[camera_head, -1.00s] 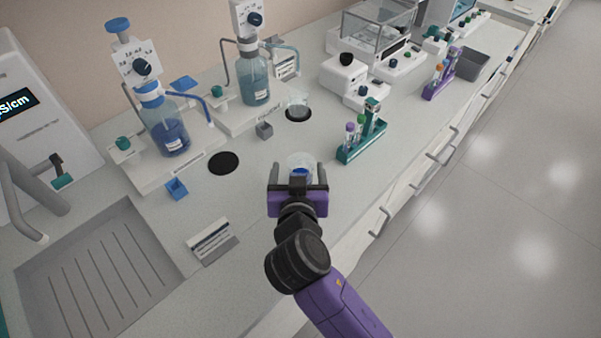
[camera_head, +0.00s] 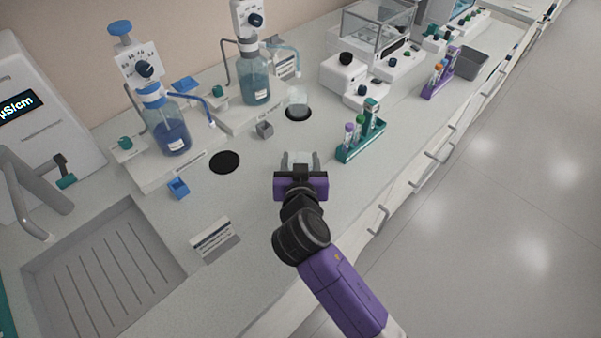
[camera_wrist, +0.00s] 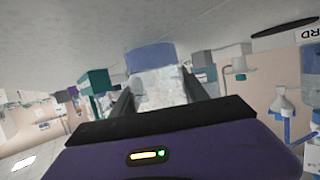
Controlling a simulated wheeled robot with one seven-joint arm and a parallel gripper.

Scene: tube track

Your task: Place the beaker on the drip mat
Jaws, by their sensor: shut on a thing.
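My gripper (camera_head: 300,158) is shut on a clear beaker (camera_head: 300,163), near the front of the bench. In the wrist view the beaker (camera_wrist: 165,88) sits between the two fingers, with blue liquid (camera_wrist: 150,57) at its far end in the picture. The head view hides much of it behind my gripper; I cannot tell whether it touches the bench. A bare round black drip mat (camera_head: 224,162) lies to the left of my gripper, in front of the left bottle. A second black mat (camera_head: 298,115) lies farther back with another clear beaker (camera_head: 297,99) on it.
Dispenser bottles (camera_head: 171,132) (camera_head: 256,85) with thin spouts stand at the back left. A small grey block (camera_head: 264,130) and a blue one (camera_head: 178,187) flank the bare mat. A green tube rack (camera_head: 362,142) stands right. A sign (camera_head: 213,238) and sink (camera_head: 100,265) are left.

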